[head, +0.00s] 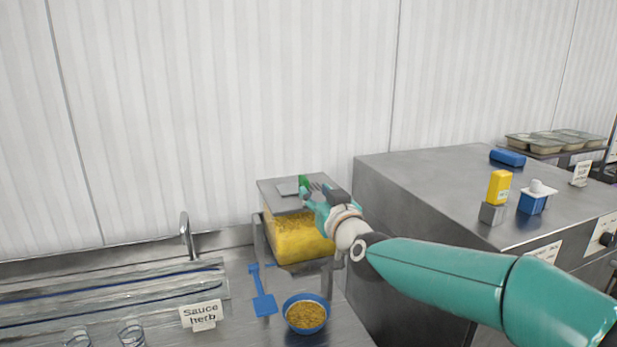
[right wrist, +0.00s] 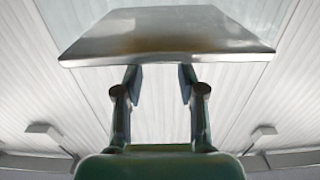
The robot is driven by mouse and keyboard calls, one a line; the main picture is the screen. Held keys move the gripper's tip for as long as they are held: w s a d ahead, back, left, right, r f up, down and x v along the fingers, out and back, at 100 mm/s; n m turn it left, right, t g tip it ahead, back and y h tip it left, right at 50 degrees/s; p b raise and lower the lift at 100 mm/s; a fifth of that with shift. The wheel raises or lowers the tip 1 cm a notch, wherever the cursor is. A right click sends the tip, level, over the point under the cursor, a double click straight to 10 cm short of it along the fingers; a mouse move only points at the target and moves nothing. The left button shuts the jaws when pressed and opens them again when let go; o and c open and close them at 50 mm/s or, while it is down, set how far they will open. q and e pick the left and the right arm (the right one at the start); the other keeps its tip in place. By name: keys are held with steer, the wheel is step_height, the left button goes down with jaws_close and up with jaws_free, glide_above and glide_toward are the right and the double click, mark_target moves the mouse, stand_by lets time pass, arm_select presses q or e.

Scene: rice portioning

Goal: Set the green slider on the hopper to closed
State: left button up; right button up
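The hopper (head: 268,240) stands on the counter with yellow-brown grain behind its clear front and a grey metal top. A small bright green piece, which looks like the green slider (head: 303,182), shows at the top's right part, just beside my right gripper's fingers. My right gripper (head: 316,191) is at the hopper's top right; its arm comes in from the right. In the right wrist view its two fingers (right wrist: 160,88) are apart with only wall between them. A metal plate (right wrist: 165,35) lies beyond the fingertips. I cannot tell whether the fingers touch the slider. My left gripper is out of view.
A blue bowl of grain (head: 306,327) stands below the hopper, with a blue scoop-like tool (head: 264,304) left of it. A "Sauce herb" sign (head: 201,314) and glasses stand at left. A higher steel counter (head: 430,175) on the right holds a yellow bottle (head: 499,187) and a blue container (head: 532,204).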

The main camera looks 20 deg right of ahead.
mark_target(307, 183)
steer(key=w+p, duration=0.2)
steer(key=w, duration=0.4)
steer(key=shift+w+a, duration=0.1)
steer(key=shift+w, duration=0.2)
jaws_close()
